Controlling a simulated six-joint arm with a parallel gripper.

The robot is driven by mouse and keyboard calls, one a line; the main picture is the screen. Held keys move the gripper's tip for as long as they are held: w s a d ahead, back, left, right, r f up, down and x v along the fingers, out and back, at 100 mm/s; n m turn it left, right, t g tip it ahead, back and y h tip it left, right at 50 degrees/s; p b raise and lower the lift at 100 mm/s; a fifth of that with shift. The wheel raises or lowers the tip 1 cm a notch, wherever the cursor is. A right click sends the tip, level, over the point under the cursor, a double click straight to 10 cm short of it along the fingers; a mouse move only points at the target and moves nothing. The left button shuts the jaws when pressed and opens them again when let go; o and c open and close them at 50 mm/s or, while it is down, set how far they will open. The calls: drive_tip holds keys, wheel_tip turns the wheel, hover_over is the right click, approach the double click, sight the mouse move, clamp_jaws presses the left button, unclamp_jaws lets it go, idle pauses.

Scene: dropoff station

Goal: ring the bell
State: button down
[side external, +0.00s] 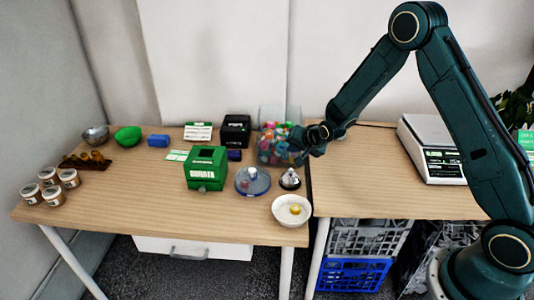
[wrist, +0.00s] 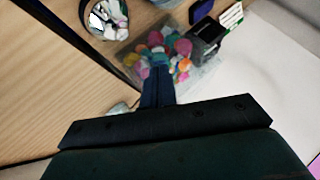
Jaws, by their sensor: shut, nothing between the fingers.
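The bell (side external: 290,180) is a small silver dome on a dark base, near the right edge of the left table. In the wrist view, the bell (wrist: 108,18) appears at the top left, with its dark rim around a shiny dome. My gripper (side external: 318,151) hangs above and behind the bell, over the gap between the two tables, clear of the bell. In the wrist view, my gripper (wrist: 157,84) is shut and empty, with its fingers in front of the clear bin.
A clear bin (wrist: 203,78) of coloured balls stands behind the bell. A green box (side external: 206,166) and black printer (side external: 235,130) stand farther left. A scale (side external: 425,137) stands right.

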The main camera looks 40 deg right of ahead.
drive_tip(key=shift+f, duration=2.75)
drive_tip(key=shift+f, duration=0.95)
idle(1.0)
drive_tip(key=shift+r, duration=0.15)
idle(0.3)
drive_tip(key=shift+r, duration=0.8)
drive_tip(key=shift+r, duration=0.1)
drive_tip(key=shift+r, duration=2.4)
drive_tip(key=shift+r, duration=0.1)
